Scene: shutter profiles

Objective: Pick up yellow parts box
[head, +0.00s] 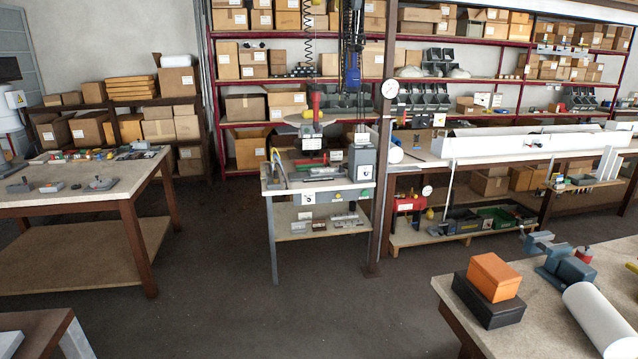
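I cannot make out a yellow parts box for certain. A small yellow patch (632,267) shows at the right edge, on the near right table (455,285), cut off by the frame. An orange box (495,276) sits on top of a black box (487,303) on that table's left corner. My gripper is not in view.
A grey vise (566,265) stands on the near right table, behind a white cylinder (598,315). A workbench (314,184) with tools stands in the middle beside a brown post (381,200). Another table (60,200) stands at left. The floor (240,310) between is clear.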

